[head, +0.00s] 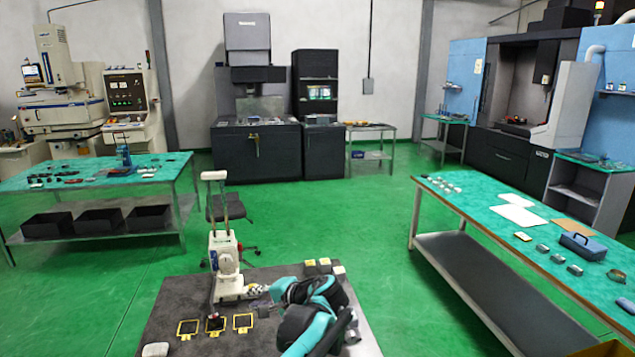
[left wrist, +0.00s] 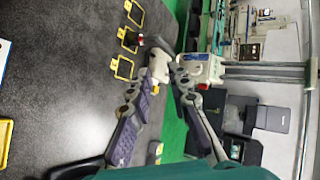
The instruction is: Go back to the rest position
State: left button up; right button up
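My left gripper (head: 258,292) is over the dark table beside the base of a white bench device (head: 226,262). In the left wrist view its two purple-padded fingers (left wrist: 161,72) stand apart. I see nothing held between them. The white device (left wrist: 203,68) shows beyond the fingertips, and I cannot tell whether they touch it. My teal and black left arm reaches across the table's front right part.
The dark table (head: 175,295) bears three yellow square frames, at left (head: 188,328), middle (head: 215,326) and right (head: 243,323). Small yellow-topped blocks (head: 323,265) stand at its back right. A chair (head: 228,208) is behind. Green-topped benches stand left (head: 95,170) and right (head: 480,205), with open floor between.

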pick_arm(q)
jog(key=s+a+f+n+g+h+b, duration=0.1)
jog(key=s+a+f+h+b, duration=0.15)
jog(key=s, duration=0.45)
jog(key=s+a+f+n+h+b, duration=0.1)
jog(key=s+a+f+h, duration=0.15)
jog(key=s, duration=0.45)
jog(key=s+d+f+n+h+b, duration=0.1)
jog(key=s+f+n+h, duration=0.1)
jog(key=s+f, duration=0.3)
jog(key=s+d+f+n+t+h+b, duration=0.1)
jog(key=s+f+n+h+b, duration=0.1)
jog(key=s+f, duration=0.4)
jog(key=s+n+h, duration=0.1)
jog(key=s, duration=0.4)
jog(key=shift+d+f, duration=0.15)
jog(key=shift+d, duration=0.15)
jog(key=shift+s, duration=0.1)
